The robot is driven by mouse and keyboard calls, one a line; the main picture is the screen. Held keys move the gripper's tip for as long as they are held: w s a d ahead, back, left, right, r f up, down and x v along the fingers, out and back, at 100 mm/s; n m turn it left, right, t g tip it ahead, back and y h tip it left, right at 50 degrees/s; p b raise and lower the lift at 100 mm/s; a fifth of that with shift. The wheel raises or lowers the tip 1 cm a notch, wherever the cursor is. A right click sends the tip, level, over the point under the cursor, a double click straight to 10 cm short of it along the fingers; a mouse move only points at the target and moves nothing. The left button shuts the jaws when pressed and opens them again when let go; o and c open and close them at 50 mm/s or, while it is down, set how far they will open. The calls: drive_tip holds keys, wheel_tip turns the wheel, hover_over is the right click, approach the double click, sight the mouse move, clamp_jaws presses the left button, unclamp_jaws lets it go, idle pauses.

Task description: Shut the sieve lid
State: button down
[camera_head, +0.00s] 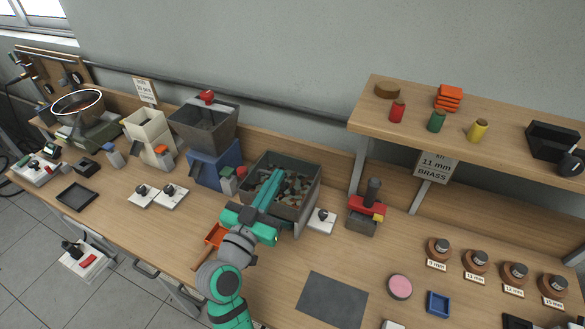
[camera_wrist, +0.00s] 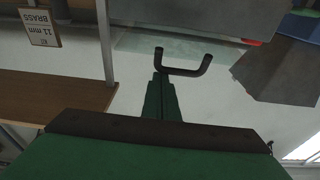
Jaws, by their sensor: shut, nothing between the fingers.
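A grey open-topped bin (camera_head: 312,190) of mixed scraps stands on the bench in the head view. My green gripper (camera_head: 273,180) reaches over it, fingers together and empty. In the wrist view my gripper (camera_wrist: 159,80) points at a dark U-shaped handle (camera_wrist: 183,71), which appears close to the fingertips; whether they touch I cannot tell. A pale, glassy panel (camera_wrist: 178,47) shows behind the handle and may be the lid. I cannot make out this panel in the head view. A round sieve-like pan (camera_head: 78,103) with a white rim stands far left.
A grey hopper (camera_head: 203,126) on a blue base stands left of the bin. A red-and-grey device (camera_head: 367,208) stands to its right, below a shelf (camera_head: 455,115). An orange tray (camera_head: 215,236) lies beside my arm. A dark mat (camera_head: 332,298) lies on clear bench in front.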

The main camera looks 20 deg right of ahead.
drive_tip(key=shift+s+a+f, duration=0.15)
drive_tip(key=shift+f, duration=0.6)
drive_tip(key=shift+s+a+f, duration=0.1)
drive_tip(key=shift+s+f, duration=0.1)
drive_tip(key=shift+f, duration=0.6)
drive_tip(key=shift+s+a+f, duration=0.15)
drive_tip(key=shift+f, duration=0.6)
wheel_tip(320, 180, up, 5)
drive_tip(key=s+a+f, duration=0.4)
drive_tip(key=s+a, duration=0.2)
drive_tip(key=s, duration=0.1)
drive_tip(key=shift+s+a+f, duration=0.15)
drive_tip(key=shift+a+f, duration=0.1)
drive_tip(key=shift+f, duration=0.05)
